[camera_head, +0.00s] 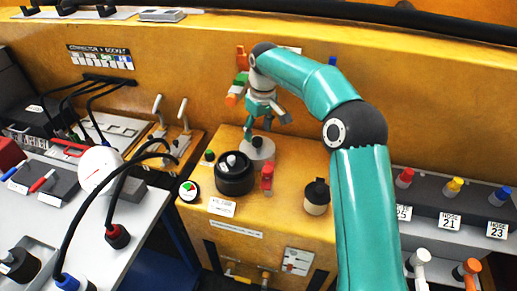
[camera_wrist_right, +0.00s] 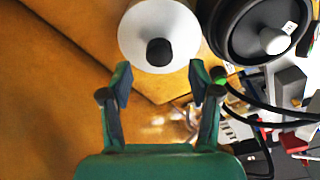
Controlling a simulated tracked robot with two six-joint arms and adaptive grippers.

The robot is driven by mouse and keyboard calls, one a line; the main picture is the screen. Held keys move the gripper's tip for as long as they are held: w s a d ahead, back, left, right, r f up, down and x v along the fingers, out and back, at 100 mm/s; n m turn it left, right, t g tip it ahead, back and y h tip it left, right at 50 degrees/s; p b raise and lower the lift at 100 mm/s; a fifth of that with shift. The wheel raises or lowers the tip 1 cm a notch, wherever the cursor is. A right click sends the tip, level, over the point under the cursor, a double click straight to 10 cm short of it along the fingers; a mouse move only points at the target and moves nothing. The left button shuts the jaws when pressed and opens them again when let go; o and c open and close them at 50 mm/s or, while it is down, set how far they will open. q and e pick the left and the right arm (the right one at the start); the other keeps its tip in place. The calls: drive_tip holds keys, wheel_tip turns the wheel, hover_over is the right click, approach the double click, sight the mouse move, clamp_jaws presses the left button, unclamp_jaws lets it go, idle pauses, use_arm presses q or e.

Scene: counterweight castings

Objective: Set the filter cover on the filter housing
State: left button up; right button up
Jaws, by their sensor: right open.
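The filter cover looks to be the pale round disc with a black knob (camera_head: 259,153), lying on the yellow ledge; it also shows in the wrist view (camera_wrist_right: 160,35). The filter housing looks to be the black round body (camera_head: 235,181) with a pale post at its centre, just left of the cover and nearer the front; the wrist view shows it at the top right (camera_wrist_right: 232,45). The cover is apart from the housing. My right gripper (camera_head: 267,123) is above the cover, open and empty, its fingers pointing down. In the wrist view its fingertips (camera_wrist_right: 160,80) are spread. My left gripper is not in view.
A red bottle (camera_head: 267,179) and a black-capped jar (camera_head: 316,197) stand on the ledge (camera_head: 270,215). A small round gauge (camera_head: 189,190) lies left of the housing. Two upright levers (camera_head: 170,118) and black cables (camera_head: 125,178) are further left. A yellow wall (camera_head: 200,75) rises behind.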

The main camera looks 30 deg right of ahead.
sight(257, 139)
drive_tip(key=f, duration=0.5)
drive_tip(key=shift+w+p, duration=0.25)
drive_tip(key=shift+p, duration=0.15)
clamp_jaws()
